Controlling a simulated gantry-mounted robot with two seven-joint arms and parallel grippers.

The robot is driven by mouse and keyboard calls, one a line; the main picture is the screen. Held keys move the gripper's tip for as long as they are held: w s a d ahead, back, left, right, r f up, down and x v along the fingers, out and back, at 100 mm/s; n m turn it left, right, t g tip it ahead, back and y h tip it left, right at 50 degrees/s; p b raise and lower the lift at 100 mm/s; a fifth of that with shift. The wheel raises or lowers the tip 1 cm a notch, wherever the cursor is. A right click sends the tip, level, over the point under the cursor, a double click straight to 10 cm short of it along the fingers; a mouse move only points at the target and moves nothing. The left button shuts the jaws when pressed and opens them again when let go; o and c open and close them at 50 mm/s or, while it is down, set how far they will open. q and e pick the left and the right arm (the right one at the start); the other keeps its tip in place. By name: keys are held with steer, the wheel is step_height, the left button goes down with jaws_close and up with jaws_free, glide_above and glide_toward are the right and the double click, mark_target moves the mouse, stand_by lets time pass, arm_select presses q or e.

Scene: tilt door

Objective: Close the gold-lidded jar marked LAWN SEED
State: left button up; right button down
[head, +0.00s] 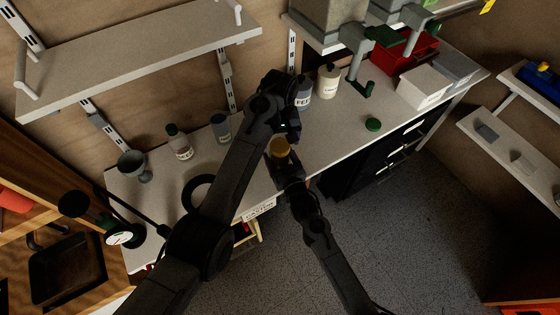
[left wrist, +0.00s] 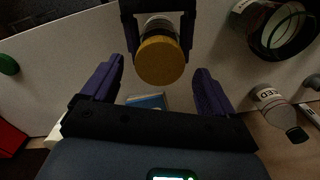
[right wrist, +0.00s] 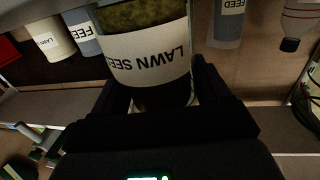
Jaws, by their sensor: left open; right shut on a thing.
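The LAWN SEED jar (right wrist: 145,55) is held in my right gripper (head: 281,160). In the right wrist view its white label and brownish contents show between the fingers (right wrist: 160,90). Its gold lid (head: 280,147) is at the jar's end, and in the left wrist view the lid (left wrist: 160,60) faces my left gripper. I cannot tell how tightly it sits. My left gripper (head: 284,130) is open, its purple fingers (left wrist: 158,90) apart with nothing between them. The lid is just beyond the fingertips, apart from them.
A FEED bottle (head: 303,95) and a cream jar (head: 328,82) stand on the white bench (head: 330,135) behind. A green lid (head: 373,124) lies on the bench at right.

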arm_select(q)
steer(key=shift+f, duration=0.95)
steer(key=shift+c, duration=0.2)
steer(key=c, duration=1.1)
steer(key=o, duration=1.2)
step_height(320, 180, up, 12)
steer(key=shift+r, duration=0.1)
arm_select(e)
jaws_free()
